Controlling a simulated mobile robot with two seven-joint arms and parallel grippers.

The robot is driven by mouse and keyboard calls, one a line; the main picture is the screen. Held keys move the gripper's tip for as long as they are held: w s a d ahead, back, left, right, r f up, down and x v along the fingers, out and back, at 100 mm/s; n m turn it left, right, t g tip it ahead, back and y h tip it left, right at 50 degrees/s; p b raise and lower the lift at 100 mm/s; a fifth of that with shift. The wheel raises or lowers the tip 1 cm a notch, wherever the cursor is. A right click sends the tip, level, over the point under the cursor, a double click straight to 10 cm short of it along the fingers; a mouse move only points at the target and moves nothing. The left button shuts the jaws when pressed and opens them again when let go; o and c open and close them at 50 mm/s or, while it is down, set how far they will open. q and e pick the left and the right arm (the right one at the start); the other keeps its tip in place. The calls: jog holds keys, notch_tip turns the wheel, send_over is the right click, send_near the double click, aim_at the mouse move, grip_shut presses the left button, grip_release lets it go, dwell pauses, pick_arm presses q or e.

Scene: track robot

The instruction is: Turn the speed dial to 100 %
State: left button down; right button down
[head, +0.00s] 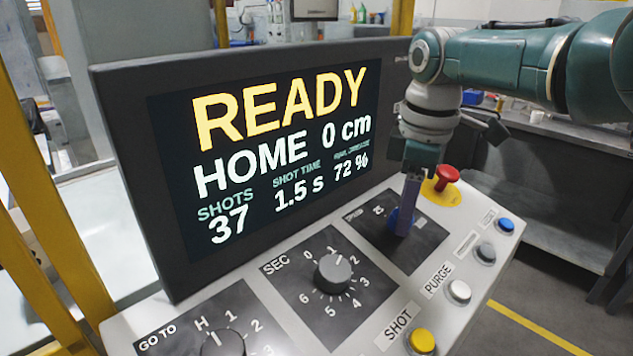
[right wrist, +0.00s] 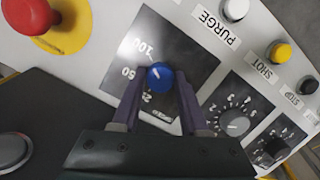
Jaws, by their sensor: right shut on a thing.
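The speed dial is a blue knob (head: 394,217) on a dark plate at the right of the console's dial row. The right wrist view shows the knob (right wrist: 160,76) with scale numbers around it, including 100. My right gripper (head: 408,220) reaches down from above and is shut on the blue knob. In the right wrist view its two fingers (right wrist: 160,92) stand on either side of the knob. The screen (head: 270,150) reads READY, HOME 0 cm, 37 shots, 1.5 s and 72 %. The fingers hide part of the dial in the head view. My left gripper is not in view.
A red mushroom button (head: 447,175) on a yellow base stands close behind my right gripper. The grey SEC dial (head: 333,273) and GO TO dial (head: 223,343) sit to the left. Push buttons, including yellow SHOT (head: 421,341) and white PURGE (head: 459,291), line the right edge.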

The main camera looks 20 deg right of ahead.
dwell(0.3)
jog(key=shift+c, duration=2.1)
grip_release()
jog(key=shift+r, duration=0.3)
notch_tip(320, 180, up, 9)
jog(key=s+p, duration=0.1)
jog(key=p, duration=0.2)
jog(key=shift+r, duration=0.15)
